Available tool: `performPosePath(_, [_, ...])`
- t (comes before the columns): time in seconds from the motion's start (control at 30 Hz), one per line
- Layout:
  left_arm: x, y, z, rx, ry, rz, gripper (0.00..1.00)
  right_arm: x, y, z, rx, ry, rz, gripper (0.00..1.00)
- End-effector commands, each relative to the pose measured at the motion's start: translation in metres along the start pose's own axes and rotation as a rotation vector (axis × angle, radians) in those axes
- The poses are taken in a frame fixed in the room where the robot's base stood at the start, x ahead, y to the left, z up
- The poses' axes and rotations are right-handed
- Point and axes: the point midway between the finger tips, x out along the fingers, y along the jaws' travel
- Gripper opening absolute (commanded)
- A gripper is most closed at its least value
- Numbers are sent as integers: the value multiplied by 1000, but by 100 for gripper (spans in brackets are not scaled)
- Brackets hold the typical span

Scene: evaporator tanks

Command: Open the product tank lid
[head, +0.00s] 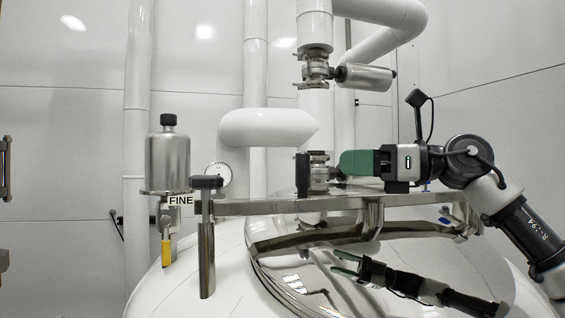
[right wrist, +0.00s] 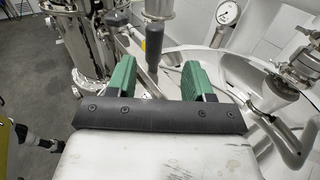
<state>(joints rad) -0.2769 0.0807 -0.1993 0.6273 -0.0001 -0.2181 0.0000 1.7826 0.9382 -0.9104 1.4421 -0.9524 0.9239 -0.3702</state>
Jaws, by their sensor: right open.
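The product tank lid (head: 290,262) is a shiny, mirror-like dome on the white tank in the head view. A metal bar (head: 265,207) runs across above it, with a black knob on a steel post (head: 206,250) at its left end. My right gripper (head: 345,163) has green fingers and points left, above the bar in the picture, beside the pipe fitting. In the right wrist view my right gripper (right wrist: 158,80) is open. A dark grip (right wrist: 152,45) shows beyond the gap between its fingers; I cannot tell its distance. My left gripper is not recognizable in view.
A steel canister (head: 168,163) with a black cap stands on the left, above a "FINE" label. A round gauge (head: 218,175) is beside it. A vertical white pipe with valve fittings (head: 317,70) rises behind the bar. Grey floor (right wrist: 40,90) shows at left in the wrist view.

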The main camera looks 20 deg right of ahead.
Motion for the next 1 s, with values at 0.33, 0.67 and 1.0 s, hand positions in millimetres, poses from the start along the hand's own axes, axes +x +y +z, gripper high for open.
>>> performPosePath(0.33, [-32, 6, 33, 0, -56, 8, 82, 49, 1, 6, -2, 3, 3, 52])
performPosePath(0.67, [-56, 2, 7, 0, -19, 4, 82, 99, 0, 3, -1, 2, 1, 52])
performPosePath(1.0, [-57, 3, 11, 0, -26, 6, 82, 108, 0, 0, -1, 0, 0, 52])
